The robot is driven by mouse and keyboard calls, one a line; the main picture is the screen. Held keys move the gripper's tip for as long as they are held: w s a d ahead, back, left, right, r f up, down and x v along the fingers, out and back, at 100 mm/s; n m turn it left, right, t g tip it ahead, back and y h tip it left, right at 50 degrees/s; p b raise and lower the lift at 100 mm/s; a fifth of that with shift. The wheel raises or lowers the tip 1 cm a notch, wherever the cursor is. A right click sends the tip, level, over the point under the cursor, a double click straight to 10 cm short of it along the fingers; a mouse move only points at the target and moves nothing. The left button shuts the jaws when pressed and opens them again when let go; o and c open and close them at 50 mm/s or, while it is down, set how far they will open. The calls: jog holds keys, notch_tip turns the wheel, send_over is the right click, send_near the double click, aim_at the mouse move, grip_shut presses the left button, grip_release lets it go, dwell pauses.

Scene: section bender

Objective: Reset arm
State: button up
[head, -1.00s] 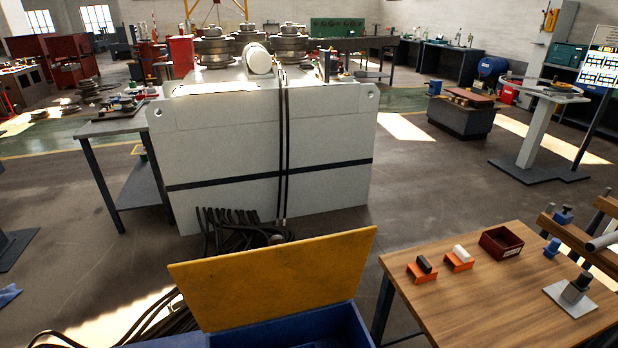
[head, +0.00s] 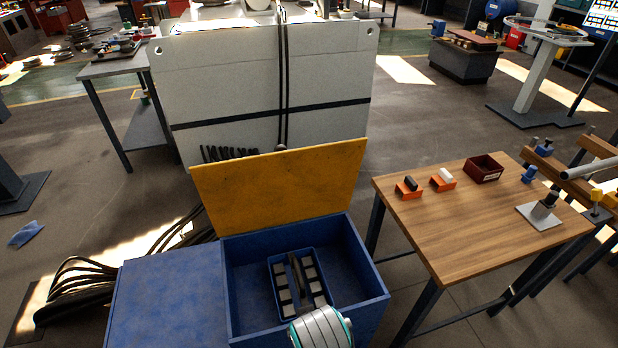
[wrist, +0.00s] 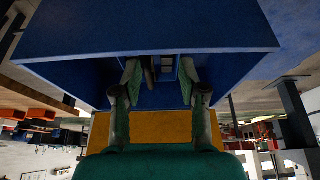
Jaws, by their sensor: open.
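My gripper (wrist: 160,75) shows in the wrist view with its two fingers spread apart. The blue chest (wrist: 150,28) fills the upper part of that view, and its yellow lid (wrist: 158,126) shows beyond the fingers. A narrow dark piece (wrist: 150,75) shows between the fingers; I cannot tell whether it touches them. In the head view a teal-ringed part of my arm (head: 321,329) is over the front of the open blue chest (head: 372,285). Inside the chest is a blue tote (head: 276,289) with small compartments and a dark middle handle (head: 296,272). My fingertips are hidden in the head view.
The yellow lid (head: 280,190) stands open behind the chest. A wooden table (head: 455,235) at right holds orange stands, a dark red bin (head: 484,168) and a grey plate (head: 540,214). A large grey machine (head: 235,90) stands behind. Cables (head: 85,283) lie at left.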

jog(key=s+d+f+m+t, duration=0.1)
jog(key=s+d+f+t, duration=0.5)
jog(key=s+d, duration=0.6)
jog(key=s+d+r+m+t, duration=0.1)
jog(key=s+d+r+t, duration=0.1)
jog(key=s+r, duration=0.4)
jog(key=s+d+r+m+t+h, duration=0.1)
jog(key=s+d+r, duration=0.4)
jog(key=s, duration=0.5)
jog(key=shift+s+d+r+t, duration=0.15)
jog(key=shift+s+r+t, duration=0.1)
jog(key=shift+r+t, duration=0.25)
